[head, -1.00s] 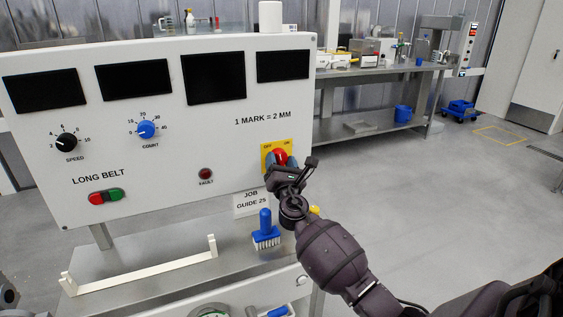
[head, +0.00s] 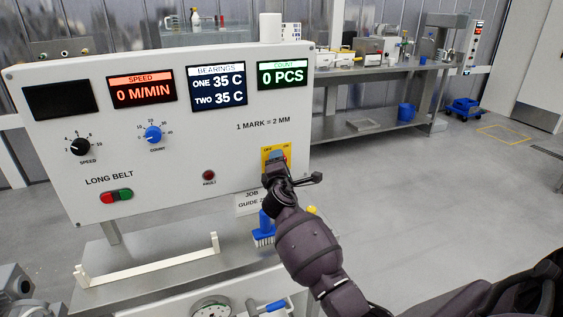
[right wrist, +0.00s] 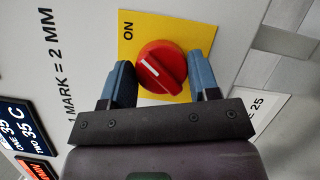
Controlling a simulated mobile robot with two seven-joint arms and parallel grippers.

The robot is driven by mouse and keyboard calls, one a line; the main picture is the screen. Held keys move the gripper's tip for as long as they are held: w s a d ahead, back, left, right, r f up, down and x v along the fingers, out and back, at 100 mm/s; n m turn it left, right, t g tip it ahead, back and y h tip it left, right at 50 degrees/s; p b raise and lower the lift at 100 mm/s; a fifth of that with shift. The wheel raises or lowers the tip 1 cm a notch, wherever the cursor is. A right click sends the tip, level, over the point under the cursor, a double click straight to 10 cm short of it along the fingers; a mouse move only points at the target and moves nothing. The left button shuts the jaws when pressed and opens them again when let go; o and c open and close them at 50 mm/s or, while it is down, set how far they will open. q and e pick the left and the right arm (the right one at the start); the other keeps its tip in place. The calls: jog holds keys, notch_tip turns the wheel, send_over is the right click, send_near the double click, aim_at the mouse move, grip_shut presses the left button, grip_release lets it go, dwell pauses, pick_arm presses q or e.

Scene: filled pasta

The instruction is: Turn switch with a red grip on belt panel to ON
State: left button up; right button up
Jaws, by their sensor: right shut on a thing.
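The belt panel (head: 150,205) is a white upright board facing me. Its switch with a red grip (right wrist: 168,62) sits on a yellow plate (right wrist: 190,30), which also shows in the head view (head: 266,153). My right gripper (right wrist: 162,70) is shut on the red grip, one blue finger on each side. The white mark on the grip points to the upper left in the right wrist view, on the side of the ON label (right wrist: 127,31). In the head view my right gripper (head: 277,162) hides most of the switch. My left gripper is not in view.
The panel shows lit displays for speed (head: 142,90), bearings (head: 218,85) and count (head: 282,75); the far-left display (head: 60,101) is dark. A blue brush (head: 264,232) is below the switch. The floor (head: 430,220) at right is open.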

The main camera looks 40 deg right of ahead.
jog(key=shift+m+g, duration=0.3)
jog(key=shift+m, duration=0.3)
jog(key=shift+f+p, duration=0.15)
jog(key=shift+p, duration=0.2)
jog(key=o, duration=0.9)
jog(key=p+v, duration=0.1)
jog(key=v, duration=0.9)
jog(key=shift+s+a, duration=0.15)
jog(key=shift+s, duration=0.2)
jog(key=shift+m, duration=0.3)
